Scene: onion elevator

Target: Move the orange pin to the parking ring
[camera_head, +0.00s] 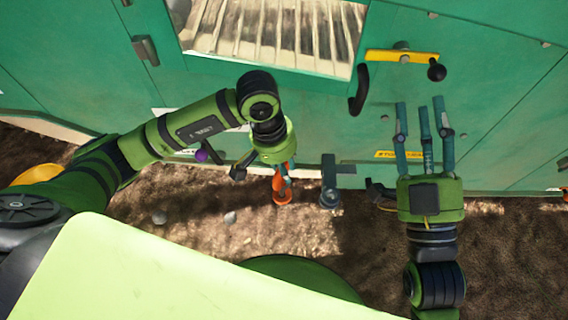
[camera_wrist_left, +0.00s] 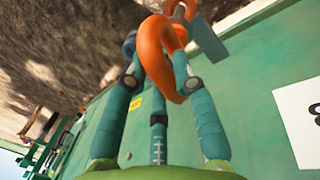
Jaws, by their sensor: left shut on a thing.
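The orange pin (camera_head: 283,192) hangs below my left gripper (camera_head: 284,170), in front of the green machine's lower edge. In the left wrist view, its orange loop (camera_wrist_left: 156,50) lies between the teal fingers, and my left gripper (camera_wrist_left: 160,80) is shut on it. The far end of the pin is partly hidden. A grey upright fitting (camera_head: 329,185) on a bracket stands just right of the pin; I cannot tell whether it is the parking ring. My right gripper (camera_head: 424,112) is open and empty, its three fingers pointing up in front of the machine panel.
The green machine wall (camera_head: 500,100) fills the back. A yellow bar (camera_head: 402,56) with a black knob (camera_head: 437,70) and a black curved handle (camera_head: 359,90) stick out of it. Brown soil (camera_head: 240,225) with a few stones lies below. A purple ball (camera_head: 201,156) shows beside my left arm.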

